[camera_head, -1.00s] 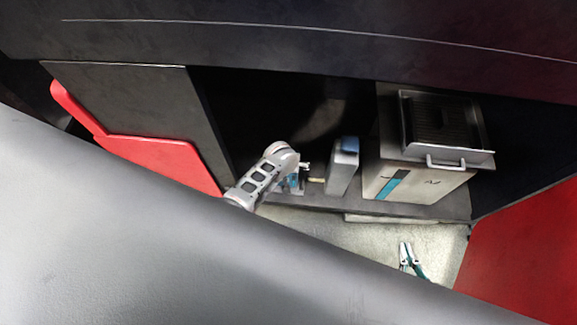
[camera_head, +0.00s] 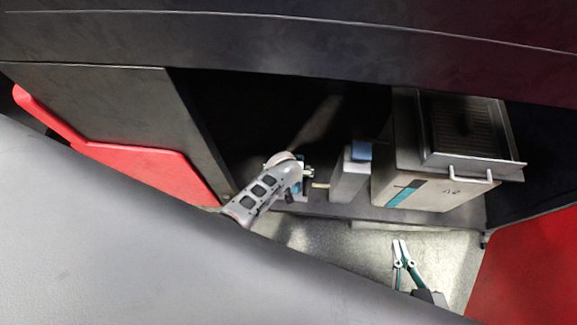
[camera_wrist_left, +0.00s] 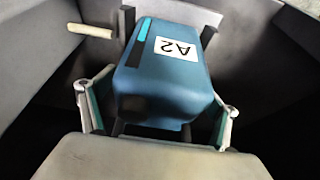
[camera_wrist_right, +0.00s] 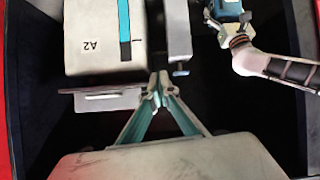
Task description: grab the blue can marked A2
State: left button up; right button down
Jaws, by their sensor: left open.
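The blue can (camera_wrist_left: 165,75) carries a white A2 label and fills the middle of the left wrist view. My left gripper (camera_wrist_left: 157,105) is open, with one finger on each side of the can; I cannot tell whether they touch it. In the head view my left gripper (camera_head: 297,185) is small at the end of my pale arm, partly hiding the can. The can's blue top also shows in the right wrist view (camera_wrist_right: 228,8). My right gripper (camera_head: 399,246) is shut and empty in front of the shelf; its fingertips meet in the right wrist view (camera_wrist_right: 158,90).
A pale box (camera_head: 425,192), also marked A2, has a teal stripe and a metal tray (camera_head: 465,130) with a handle on top. A grey block (camera_head: 350,180) stands between it and the can. A pale stick (camera_wrist_left: 90,31) lies near the can. Dark walls enclose the shelf.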

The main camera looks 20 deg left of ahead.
pick_arm(q)
jog(key=shift+r, duration=0.1)
jog(key=c, duration=1.8)
jog(key=shift+w, duration=0.15)
jog(key=c, duration=0.4)
pick_arm(e)
jog(key=shift+s+d+f, duration=0.2)
jog(key=shift+s+f, duration=0.1)
jog(key=shift+f, duration=0.05)
pick_arm(q)
jog(key=shift+r, duration=0.15)
pick_arm(e)
jog(key=shift+r, duration=0.1)
